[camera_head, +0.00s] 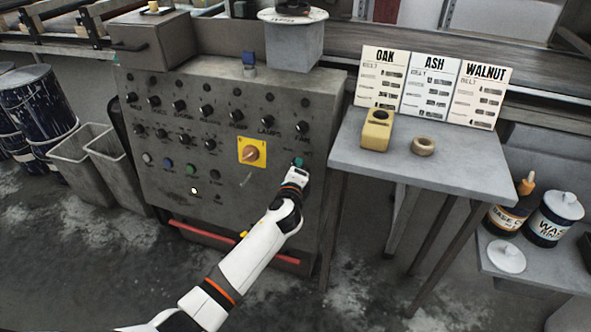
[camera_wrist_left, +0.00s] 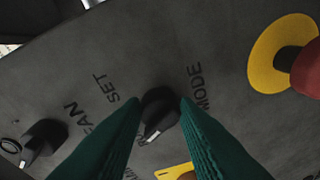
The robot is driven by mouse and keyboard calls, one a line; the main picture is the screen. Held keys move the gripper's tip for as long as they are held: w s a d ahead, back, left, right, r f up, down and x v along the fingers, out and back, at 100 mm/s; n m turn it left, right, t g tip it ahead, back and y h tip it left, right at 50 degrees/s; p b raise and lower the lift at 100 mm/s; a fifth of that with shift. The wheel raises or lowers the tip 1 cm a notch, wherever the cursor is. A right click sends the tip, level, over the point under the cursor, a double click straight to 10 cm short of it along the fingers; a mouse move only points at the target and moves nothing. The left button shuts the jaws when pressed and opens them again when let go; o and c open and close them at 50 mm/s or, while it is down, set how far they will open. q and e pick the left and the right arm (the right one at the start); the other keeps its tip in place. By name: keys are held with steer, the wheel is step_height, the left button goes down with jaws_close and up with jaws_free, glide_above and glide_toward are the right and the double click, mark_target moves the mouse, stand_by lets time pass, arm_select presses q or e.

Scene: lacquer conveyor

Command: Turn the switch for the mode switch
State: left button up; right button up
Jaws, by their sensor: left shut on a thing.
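The mode switch is a black knob (camera_wrist_left: 158,112) with a white pointer mark, on the dark grey panel. In the left wrist view "MODE" is printed to its right and "SET" to its left. The pointer mark shows toward the lower left of that view. My left gripper (camera_wrist_left: 161,101) has its green fingers on both sides of the knob, closed on it. In the head view my left gripper (camera_head: 298,163) is at the right edge of the control panel (camera_head: 225,110), hiding the switch. My right gripper is not in view.
A yellow plate with a rotary switch (camera_head: 252,152) is left of my gripper. A FAN knob (camera_wrist_left: 40,140) is close by in the wrist view. To the right, a grey table (camera_head: 450,160) holds a tan block (camera_head: 377,130), a ring (camera_head: 423,146) and OAK, ASH, WALNUT cards.

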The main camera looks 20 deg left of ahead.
arm_select(q)
steer(key=o, duration=1)
steer(key=shift+a, duration=0.1)
steer(key=shift+c, duration=0.2)
steer(key=shift+s, duration=0.25)
steer(key=p+v, duration=0.2)
steer(key=v, duration=0.9)
steer(key=shift+s+r, duration=0.15)
steer(key=shift+s, duration=0.15)
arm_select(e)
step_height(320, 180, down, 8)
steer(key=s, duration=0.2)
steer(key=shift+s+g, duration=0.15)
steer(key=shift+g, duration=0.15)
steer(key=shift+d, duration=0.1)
